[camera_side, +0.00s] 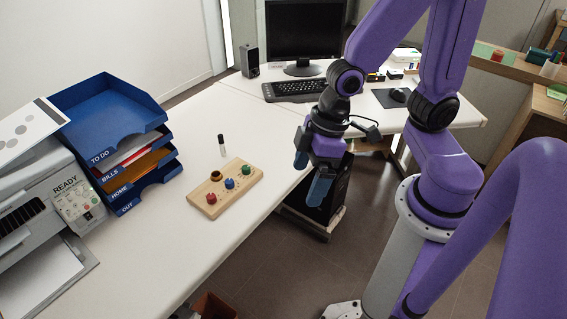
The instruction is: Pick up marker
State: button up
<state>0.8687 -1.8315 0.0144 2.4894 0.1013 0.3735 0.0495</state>
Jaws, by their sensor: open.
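The marker (221,143) is a small upright stick with a black upper part and a pale lower part. It stands on the white desk, just behind a wooden board (239,196). My gripper (309,176) hangs to the right of the marker, by the desk's right edge, with its blue fingers pointing down. It is open and apart from the marker. I see nothing held between its fingers.
The board carries red, blue and green knobs and a dark round piece. Blue stacked trays (117,104) and a printer (38,208) stand at the left. A keyboard (293,89), monitor (304,32) and speaker (249,61) are at the back. Desk around the marker is clear.

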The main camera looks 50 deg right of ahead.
jog(key=s+d+r+n, duration=0.1)
jog(key=s+d, duration=0.1)
jog(key=s+d+r+n+h, duration=0.1)
jog(key=s+d+r, duration=0.1)
jog(key=s+d+r+n+g+h, duration=0.1)
jog(key=s+d+r, duration=0.1)
jog(key=shift+s+d, duration=0.15)
jog(key=shift+s, duration=0.1)
jog(key=c, duration=0.3)
jog(key=shift+s+d+r, duration=0.1)
jog(key=shift+s+d, duration=0.05)
jog(key=c, duration=0.6)
jog(key=w+a+f+m, duration=0.1)
jog(key=w+a+m, duration=0.35)
jog(key=w, duration=0.85)
jog(key=m+t+h, duration=0.1)
jog(key=m+t, duration=0.3)
jog(key=m, duration=0.6)
send_over(220, 143)
jog(key=s, duration=0.5)
notch_tip(220, 143, down, 14)
jog(key=r, duration=0.1)
jog(key=shift+h, duration=0.3)
jog(key=x, duration=1.7)
jog(key=shift+s+a+f, duration=0.15)
jog(key=shift+f, duration=0.05)
